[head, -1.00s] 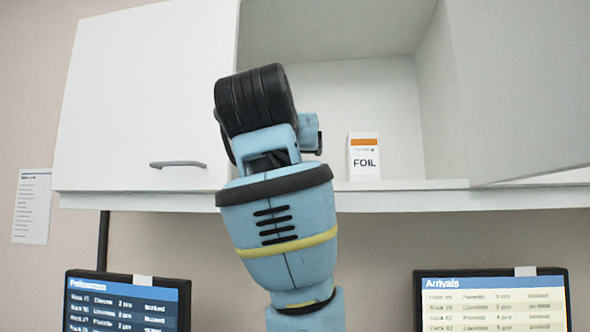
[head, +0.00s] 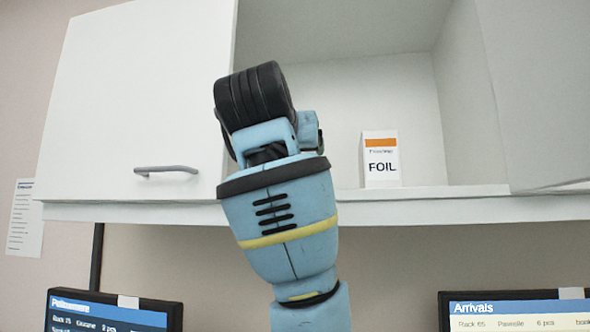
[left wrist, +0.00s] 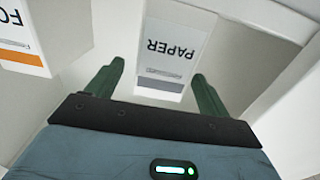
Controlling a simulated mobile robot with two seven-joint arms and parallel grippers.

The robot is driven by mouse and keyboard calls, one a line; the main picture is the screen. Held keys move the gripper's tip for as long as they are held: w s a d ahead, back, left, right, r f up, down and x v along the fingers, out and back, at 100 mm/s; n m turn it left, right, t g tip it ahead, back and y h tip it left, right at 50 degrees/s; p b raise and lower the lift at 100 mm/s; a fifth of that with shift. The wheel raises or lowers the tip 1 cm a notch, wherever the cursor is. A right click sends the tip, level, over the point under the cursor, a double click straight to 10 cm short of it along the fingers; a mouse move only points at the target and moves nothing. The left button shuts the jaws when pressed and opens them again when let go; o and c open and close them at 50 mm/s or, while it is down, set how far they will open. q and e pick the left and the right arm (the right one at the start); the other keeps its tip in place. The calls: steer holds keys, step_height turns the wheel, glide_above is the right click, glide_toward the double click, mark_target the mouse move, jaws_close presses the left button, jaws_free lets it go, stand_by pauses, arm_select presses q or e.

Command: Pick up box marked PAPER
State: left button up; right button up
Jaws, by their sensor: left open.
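The white box marked PAPER (left wrist: 176,42) shows upside down in the left wrist view, with a grey band at its end nearest the gripper. My left gripper (left wrist: 157,75) is open, its two green fingers apart. The PAPER box lies ahead, with its near end in the gap between the fingertips, and I see no finger closed on it. Whether a finger touches it I cannot tell. In the head view my left arm hides the PAPER box and the gripper's fingers. My right gripper is in neither view.
A white box marked FOIL (head: 381,168) with an orange band stands on the cabinet shelf (head: 440,191), right of my arm. It also shows in the left wrist view (left wrist: 38,35). A closed cabinet door (head: 140,100) is at left, an open one (head: 540,90) at right. Two screens hang below.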

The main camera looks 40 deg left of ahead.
arm_select(q)
steer(key=shift+x, duration=2.6)
steer(key=shift+s, duration=0.1)
steer(key=shift+c, duration=0.4)
steer(key=c, duration=1)
steer(key=shift+c, duration=0.2)
steer(key=shift+r, duration=1.1)
steer(key=shift+s+d+r, duration=0.15)
steer(key=shift+s+r, duration=0.1)
steer(key=shift+r, duration=0.5)
steer(key=w+d+v, duration=0.1)
steer(key=v, duration=0.6)
steer(key=d+r+v, duration=0.1)
steer(key=d+v, duration=0.1)
steer(key=v, duration=0.6)
steer(key=shift+w, duration=0.35)
